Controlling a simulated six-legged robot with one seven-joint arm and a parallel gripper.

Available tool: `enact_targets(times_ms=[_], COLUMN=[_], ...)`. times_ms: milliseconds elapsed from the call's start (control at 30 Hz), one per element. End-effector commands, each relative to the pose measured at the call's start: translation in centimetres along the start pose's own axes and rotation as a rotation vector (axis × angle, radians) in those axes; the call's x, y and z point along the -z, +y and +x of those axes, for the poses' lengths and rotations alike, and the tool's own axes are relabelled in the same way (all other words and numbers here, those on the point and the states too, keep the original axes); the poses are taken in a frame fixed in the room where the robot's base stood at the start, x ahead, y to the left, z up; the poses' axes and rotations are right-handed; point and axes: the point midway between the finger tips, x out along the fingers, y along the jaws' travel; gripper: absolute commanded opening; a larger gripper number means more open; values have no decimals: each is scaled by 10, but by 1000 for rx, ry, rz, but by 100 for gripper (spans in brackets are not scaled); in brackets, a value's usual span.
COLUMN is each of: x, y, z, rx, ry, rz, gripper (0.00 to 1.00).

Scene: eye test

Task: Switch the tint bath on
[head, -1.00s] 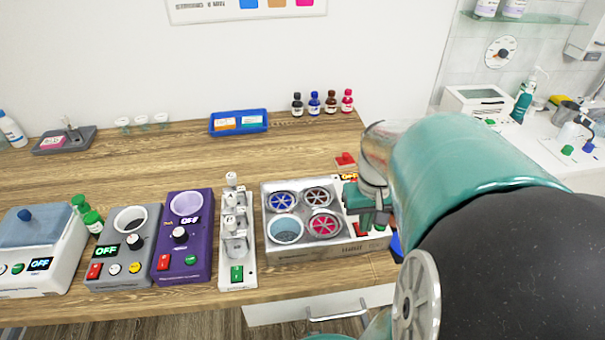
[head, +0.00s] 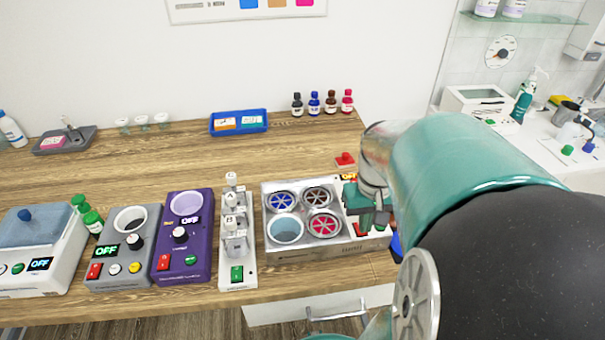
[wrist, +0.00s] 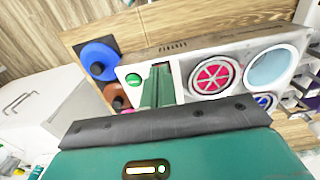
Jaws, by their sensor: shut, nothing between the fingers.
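The tint bath (head: 300,252) is a steel box with blue, brown, pink and pale blue round wells, near the table's front edge. Its control panel is at its right end, largely hidden by my gripper in the head view. An orange display (head: 349,177) there is partly covered and seems to read OFF. A bit of red (head: 362,229) shows beside my fingers. In the wrist view the bath (wrist: 240,50) shows a green button (wrist: 133,80) on the panel. My gripper (wrist: 158,75) is shut and empty, its fingers over the panel beside that button. Contact cannot be told.
Left of the bath stand a white rack (head: 236,245), a purple device (head: 183,262), a grey device (head: 122,270) and a white device (head: 40,255). A red lid-like piece (head: 345,160) lies behind the panel. A blue lid (wrist: 98,60) lies beside the bath.

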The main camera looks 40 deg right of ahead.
Motion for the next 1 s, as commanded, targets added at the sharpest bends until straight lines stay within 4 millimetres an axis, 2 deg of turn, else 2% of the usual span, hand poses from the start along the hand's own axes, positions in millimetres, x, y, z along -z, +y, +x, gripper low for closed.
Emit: enact_targets(times_ms=[1000], x=[0], y=[0], z=[14], rx=[1], ry=[-2], rz=[0], gripper=[0])
